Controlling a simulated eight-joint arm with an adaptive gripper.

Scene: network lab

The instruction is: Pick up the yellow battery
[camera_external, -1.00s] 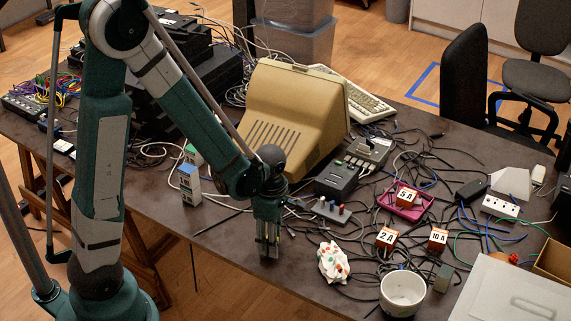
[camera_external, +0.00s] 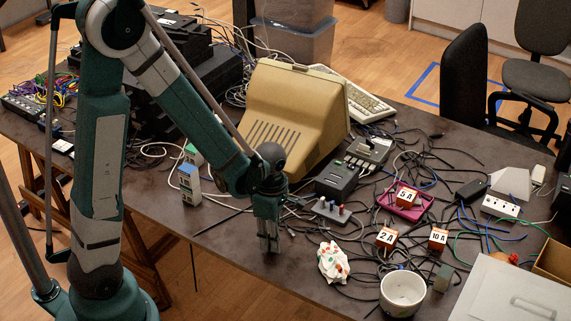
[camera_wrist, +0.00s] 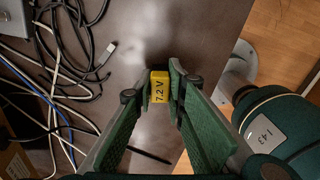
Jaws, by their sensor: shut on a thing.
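The yellow battery (camera_wrist: 160,87), marked "7.2 V", sits between the fingertips of my gripper (camera_wrist: 160,80) in the wrist view. My gripper is shut on it, with a green finger on each side. In the external view my gripper (camera_external: 268,245) points down over the near edge of the dark table (camera_external: 225,232). The battery cannot be made out there. I cannot tell for sure whether the battery is clear of the table top.
Black and white cables (camera_wrist: 75,45) lie left of my gripper in the wrist view. A beige monitor (camera_external: 290,115) stands behind it. A crumpled white object (camera_external: 333,262) and a white bowl (camera_external: 402,292) are to its right.

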